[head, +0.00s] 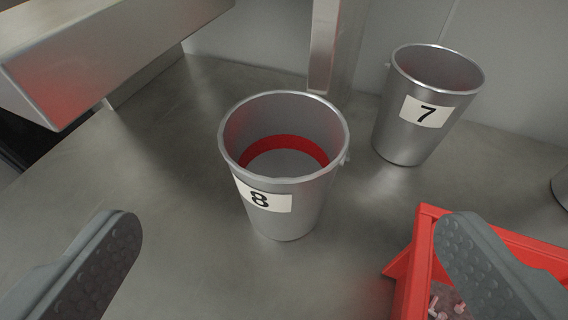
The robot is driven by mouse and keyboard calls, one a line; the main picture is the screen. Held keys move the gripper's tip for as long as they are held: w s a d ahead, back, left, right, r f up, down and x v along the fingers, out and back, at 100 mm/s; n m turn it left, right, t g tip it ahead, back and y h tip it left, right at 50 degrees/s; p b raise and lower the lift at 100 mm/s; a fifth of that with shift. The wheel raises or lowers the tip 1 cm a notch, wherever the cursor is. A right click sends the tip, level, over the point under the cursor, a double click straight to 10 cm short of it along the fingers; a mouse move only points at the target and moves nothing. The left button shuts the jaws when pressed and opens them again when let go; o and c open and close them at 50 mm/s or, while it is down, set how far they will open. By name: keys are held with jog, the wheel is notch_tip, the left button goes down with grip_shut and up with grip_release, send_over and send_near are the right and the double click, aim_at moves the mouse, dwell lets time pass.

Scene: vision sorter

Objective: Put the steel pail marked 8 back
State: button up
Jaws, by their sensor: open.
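The steel pail marked 8 (305,203) stands upright on the grey metal surface in the middle of the head view. Its white label with a black 8 faces me. Inside it a red band shows around the lower wall above a grey bottom. My gripper (290,255) is open and empty, with one dark grey finger at the lower left and one at the lower right. The pail stands beyond the fingertips, between their lines, and neither finger touches it.
A steel pail marked 7 (400,138) stands behind to the right. A red bin (410,270) with small pale pieces sits at the lower right, partly behind my right finger. A metal post (325,45) rises behind pail 8. A metal beam (110,45) crosses the upper left. The surface left of pail 8 is clear.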

send_near(282, 135)
jog(key=shift+s+d+r, duration=0.15)
jog(key=shift+s+r, duration=0.05)
jog(key=shift+r, duration=0.75)
jog(key=shift+s+d+r, duration=0.1)
jog(key=shift+s+r, duration=0.05)
jog(key=shift+r, duration=0.8)
jog(key=shift+f, duration=0.1)
jog(key=shift+f+x, duration=0.2)
jog(key=shift+x, duration=2.35)
jog(key=shift+s+a, duration=0.1)
jog(key=shift+a, duration=0.05)
jog(key=c, duration=1.4)
jog(key=shift+r, duration=0.2)
